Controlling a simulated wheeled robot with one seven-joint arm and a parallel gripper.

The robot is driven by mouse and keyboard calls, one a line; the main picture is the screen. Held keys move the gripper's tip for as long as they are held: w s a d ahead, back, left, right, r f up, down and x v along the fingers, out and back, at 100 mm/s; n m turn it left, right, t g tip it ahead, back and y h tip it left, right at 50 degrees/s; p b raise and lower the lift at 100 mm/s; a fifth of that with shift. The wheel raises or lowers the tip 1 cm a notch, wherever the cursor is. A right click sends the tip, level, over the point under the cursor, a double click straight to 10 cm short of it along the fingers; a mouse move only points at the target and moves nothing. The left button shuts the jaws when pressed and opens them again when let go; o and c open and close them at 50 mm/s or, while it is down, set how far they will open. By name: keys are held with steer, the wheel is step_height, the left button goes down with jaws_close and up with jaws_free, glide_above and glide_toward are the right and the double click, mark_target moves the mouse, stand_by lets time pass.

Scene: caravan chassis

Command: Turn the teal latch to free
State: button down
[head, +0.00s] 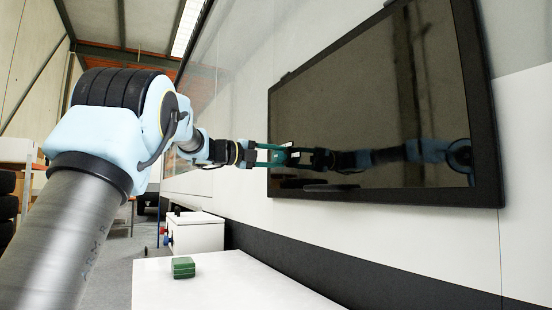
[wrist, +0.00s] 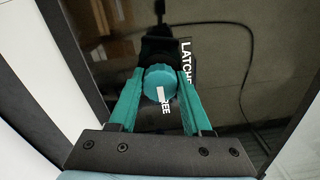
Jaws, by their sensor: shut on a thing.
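The teal latch (wrist: 160,81) is a round ribbed knob on a dark glossy panel, in the middle of the wrist view. A white mark on its lower part points down toward lettering of which "REE" shows. The lettering "LATCHE" (wrist: 186,62) stands to its upper right, its end hidden by a finger. My gripper (wrist: 161,78) has one teal finger on each side of the knob and is shut on it. In the head view my gripper (head: 272,155) reaches the left part of the panel; the knob cannot be made out clearly there.
The dark window panel (head: 375,100) has a black frame and mirrors my arm. A white table (head: 225,285) with a green block (head: 183,267) stands below. A white cabinet (head: 196,235) is behind it. Grey floor shows at the left.

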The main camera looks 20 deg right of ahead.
steer(key=shift+c, duration=1.7)
jaws_free()
steer(key=shift+a, duration=0.1)
steer(key=a+b, duration=0.1)
steer(key=a, duration=0.9)
steer(key=shift+s+a, duration=0.3)
steer(key=shift+s, duration=0.15)
